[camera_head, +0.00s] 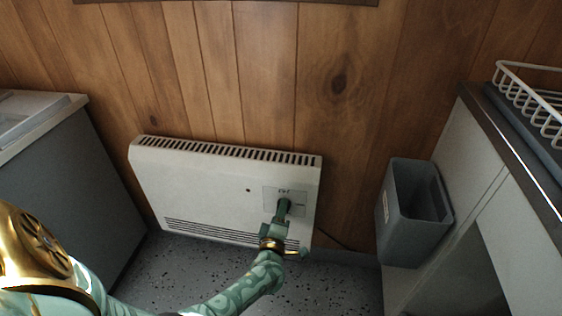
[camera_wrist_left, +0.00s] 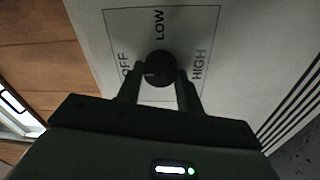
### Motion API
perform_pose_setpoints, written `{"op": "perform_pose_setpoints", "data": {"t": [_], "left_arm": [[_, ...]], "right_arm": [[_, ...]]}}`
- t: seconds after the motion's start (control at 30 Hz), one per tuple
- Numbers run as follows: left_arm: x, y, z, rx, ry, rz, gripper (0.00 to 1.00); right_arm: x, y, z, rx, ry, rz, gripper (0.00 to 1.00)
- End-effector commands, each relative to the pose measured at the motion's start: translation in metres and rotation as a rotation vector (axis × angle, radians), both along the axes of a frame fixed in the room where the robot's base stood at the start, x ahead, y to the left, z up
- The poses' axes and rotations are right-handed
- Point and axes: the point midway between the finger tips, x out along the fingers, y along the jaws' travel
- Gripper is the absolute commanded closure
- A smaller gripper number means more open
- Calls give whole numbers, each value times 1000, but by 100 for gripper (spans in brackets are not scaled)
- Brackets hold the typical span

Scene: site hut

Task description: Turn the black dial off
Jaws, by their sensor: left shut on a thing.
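The black dial (camera_wrist_left: 160,69) is on a pale panel (camera_wrist_left: 113,20) marked OFF on the left, LOW at the top and HIGH on the right in the left wrist view. A faint pale mark on the dial lies on its left side, towards OFF. My left gripper (camera_wrist_left: 160,80) is shut on the dial, one finger on each side. My right gripper is not in view.
A grey bin (camera_head: 392,222) is fixed beside the counter (camera_head: 455,165) on the right. A white wire rack (camera_head: 530,95) sits on that counter. A grey cabinet (camera_head: 70,190) stands on the left. Speckled floor (camera_head: 180,275) is open before the heater.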

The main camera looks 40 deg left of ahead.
Motion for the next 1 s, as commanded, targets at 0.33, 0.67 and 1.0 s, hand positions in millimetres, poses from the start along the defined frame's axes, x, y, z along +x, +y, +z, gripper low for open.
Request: {"op": "perform_pose_setpoints", "data": {"t": [0.33,0.67,1.0], "left_arm": [[-2,-1,-3,-19,-5,-2,86],[-1,-1,-2,-18,-5,-1,42],[-7,-4,0,-16,-8,-1,42]], "right_arm": [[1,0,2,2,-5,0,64],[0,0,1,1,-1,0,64],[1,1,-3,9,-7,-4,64]]}}
